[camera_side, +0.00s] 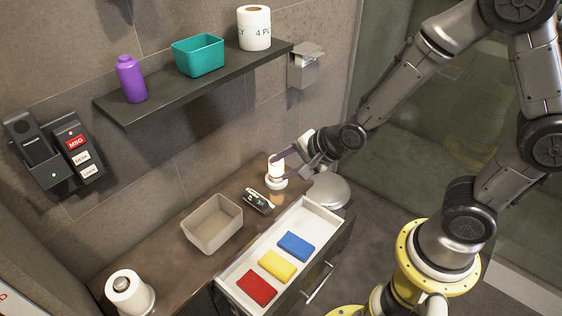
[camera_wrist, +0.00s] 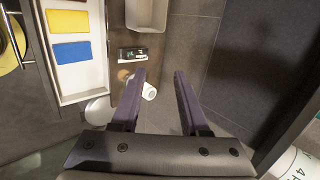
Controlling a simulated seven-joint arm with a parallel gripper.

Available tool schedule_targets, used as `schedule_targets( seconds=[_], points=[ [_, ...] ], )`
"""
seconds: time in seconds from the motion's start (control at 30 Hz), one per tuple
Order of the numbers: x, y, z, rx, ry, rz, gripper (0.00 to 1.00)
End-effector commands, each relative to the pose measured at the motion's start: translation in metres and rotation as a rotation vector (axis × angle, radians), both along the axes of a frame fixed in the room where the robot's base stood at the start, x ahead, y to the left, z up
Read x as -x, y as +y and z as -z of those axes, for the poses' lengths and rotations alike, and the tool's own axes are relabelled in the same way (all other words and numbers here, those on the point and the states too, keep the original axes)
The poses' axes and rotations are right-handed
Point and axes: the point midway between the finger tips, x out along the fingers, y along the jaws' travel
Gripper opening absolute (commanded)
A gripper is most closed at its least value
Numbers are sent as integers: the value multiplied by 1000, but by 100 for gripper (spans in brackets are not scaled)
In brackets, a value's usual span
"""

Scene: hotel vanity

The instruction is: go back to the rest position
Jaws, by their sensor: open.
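My gripper (camera_side: 288,155) is at the right end of the counter in the side view, with its purple fingers beside the top of a small white cylinder (camera_side: 277,171). In the wrist view my gripper (camera_wrist: 161,73) has its two fingers spread apart with nothing clamped between them. The white cylinder also shows there (camera_wrist: 149,91), close to the left finger. I cannot tell whether they touch.
An open drawer (camera_side: 228,278) holds red, yellow and blue blocks. A beige bin (camera_side: 212,225) and a small dark box (camera_side: 258,201) are on the counter. Above, a shelf (camera_side: 205,89) holds a purple bottle (camera_side: 131,79), teal bin (camera_side: 198,55) and paper roll (camera_side: 254,27).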

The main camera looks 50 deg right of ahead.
Motion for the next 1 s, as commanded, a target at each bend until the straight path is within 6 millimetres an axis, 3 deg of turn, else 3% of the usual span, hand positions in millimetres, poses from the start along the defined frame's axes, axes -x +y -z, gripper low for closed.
schedule_targets(
  seconds=[0.03, 0.13, 0.2, 0.33, 0.47, 0.63, 0.8, 1.0],
  points=[
    [-2, -8, -39, 42, -55, -37, 45],
    [12, -22, -99, 170, -116, -145, 45],
    [32, -32, -136, 283, -145, -236, 45],
    [82, -46, -179, 513, -149, -429, 45],
    [134, -54, -190, 721, -92, -655, 45],
    [182, -56, -169, 876, 53, -982, 45],
    [203, -56, -155, 926, 132, -1185, 45],
    [204, -56, -154, 947, 132, -1226, 45]
  ],
)
